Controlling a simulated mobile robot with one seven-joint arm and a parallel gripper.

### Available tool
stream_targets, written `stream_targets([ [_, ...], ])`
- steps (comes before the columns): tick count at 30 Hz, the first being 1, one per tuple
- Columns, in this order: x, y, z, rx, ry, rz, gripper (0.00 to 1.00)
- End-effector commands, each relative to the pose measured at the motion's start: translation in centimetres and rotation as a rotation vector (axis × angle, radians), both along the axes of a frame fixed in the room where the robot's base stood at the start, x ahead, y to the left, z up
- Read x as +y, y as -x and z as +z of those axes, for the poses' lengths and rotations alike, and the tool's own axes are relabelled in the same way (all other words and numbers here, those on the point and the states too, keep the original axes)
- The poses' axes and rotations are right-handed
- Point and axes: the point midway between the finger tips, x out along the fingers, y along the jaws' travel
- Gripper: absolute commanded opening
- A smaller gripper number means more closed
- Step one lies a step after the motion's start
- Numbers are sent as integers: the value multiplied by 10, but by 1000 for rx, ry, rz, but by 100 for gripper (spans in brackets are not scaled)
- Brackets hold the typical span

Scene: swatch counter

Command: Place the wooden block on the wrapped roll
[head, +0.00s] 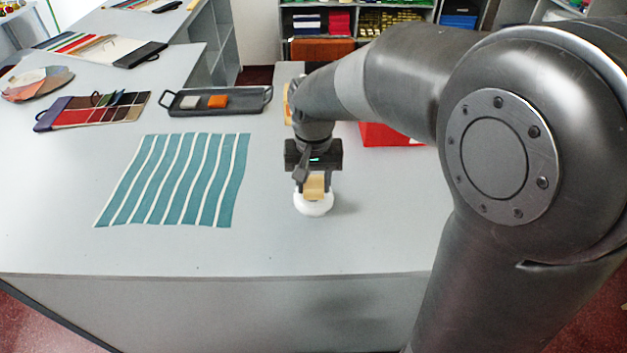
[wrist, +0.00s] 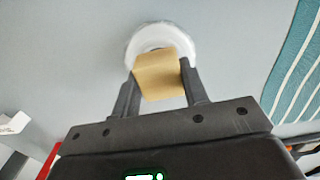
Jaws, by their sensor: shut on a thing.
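The wooden block (head: 314,187) is light tan and sits between the fingers of my gripper (head: 313,182), which is shut on it. In the wrist view the block (wrist: 160,75) is held between the two fingertips (wrist: 158,88). The wrapped roll (head: 313,206) is white and round and lies on the counter directly below the block. In the wrist view the white roll (wrist: 146,36) shows as a ring behind the block, partly hidden by it. I cannot tell whether the block touches the roll.
A teal striped cloth (head: 178,181) lies left of the roll. Swatch cards (head: 92,110) lie at the left. A red item (head: 388,134) lies behind my arm. The counter (head: 270,248) is bare in front.

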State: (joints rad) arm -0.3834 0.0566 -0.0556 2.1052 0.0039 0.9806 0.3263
Motion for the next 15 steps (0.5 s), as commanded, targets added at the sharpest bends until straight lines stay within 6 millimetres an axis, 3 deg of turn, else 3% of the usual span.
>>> stream_targets([
  [9, 0, 0, -3, 0, 0, 0, 18],
  [10, 0, 0, -3, -1, 0, 0, 41],
  [15, 0, 0, -2, -1, 0, 0, 55],
])
